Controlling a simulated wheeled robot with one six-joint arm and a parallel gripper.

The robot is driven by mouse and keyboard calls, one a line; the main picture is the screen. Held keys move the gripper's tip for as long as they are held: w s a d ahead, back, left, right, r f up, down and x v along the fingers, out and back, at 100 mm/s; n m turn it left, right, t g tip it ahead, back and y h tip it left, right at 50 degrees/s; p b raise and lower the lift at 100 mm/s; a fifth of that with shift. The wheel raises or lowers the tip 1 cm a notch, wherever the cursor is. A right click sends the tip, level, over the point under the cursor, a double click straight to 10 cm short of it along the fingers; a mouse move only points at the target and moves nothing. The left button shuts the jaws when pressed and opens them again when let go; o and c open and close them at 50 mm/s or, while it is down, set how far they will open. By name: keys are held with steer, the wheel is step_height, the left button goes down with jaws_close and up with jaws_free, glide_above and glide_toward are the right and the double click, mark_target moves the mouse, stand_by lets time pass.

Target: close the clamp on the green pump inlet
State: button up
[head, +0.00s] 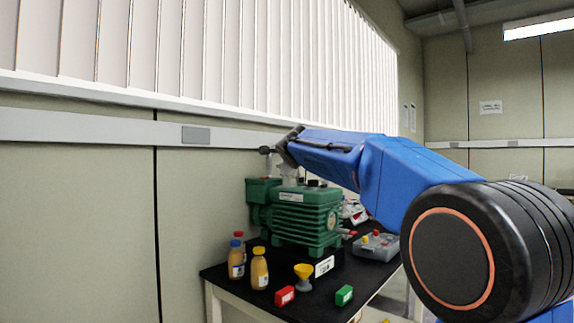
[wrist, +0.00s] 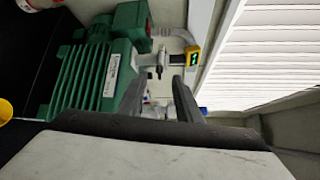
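The green pump (head: 300,215) stands on the black bench top in the head view, and its green body (wrist: 95,75) lies on the left in the wrist view. Its pale inlet (head: 289,176) rises from the top, just below my gripper (head: 287,158). In the wrist view a grey metal fitting with a small dark stem, apparently the clamp (wrist: 157,62), sits at the inlet, just beyond my fingertips. My gripper (wrist: 160,84) is open, its two dark fingers apart with nothing visibly held. Whether the clamp is open or shut is too small to tell.
A yellow-and-black device with a green display (wrist: 193,56) sits beside the fitting. Bottles (head: 259,270), a yellow funnel (head: 304,271), a red box (head: 285,296) and a green box (head: 344,295) stand before the pump. A grey control box (head: 376,248) is right. The wall is close behind.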

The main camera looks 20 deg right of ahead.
steer(key=shift+v, duration=1.3)
steer(key=shift+s, duration=0.1)
steer(key=s+a+f+n+g+y, duration=0.1)
steer(key=s+a+f+n+g, duration=0.2)
steer(key=s+f+n, duration=0.5)
steer(key=s+a+f+n+g+y, duration=0.2)
steer(key=s+f+n, duration=0.6)
steer(key=s+f, duration=1.6)
steer(key=s+a+f+n+g+y, duration=0.2)
steer(key=s+a+f+n+g, duration=0.3)
steer(key=s+f, duration=1.1)
steer(key=a+n, duration=0.1)
steer(key=n, duration=0.2)
steer(key=shift+s+a+f+g, duration=0.25)
steer(key=shift+f+g, duration=0.05)
steer(key=shift+f, duration=0.1)
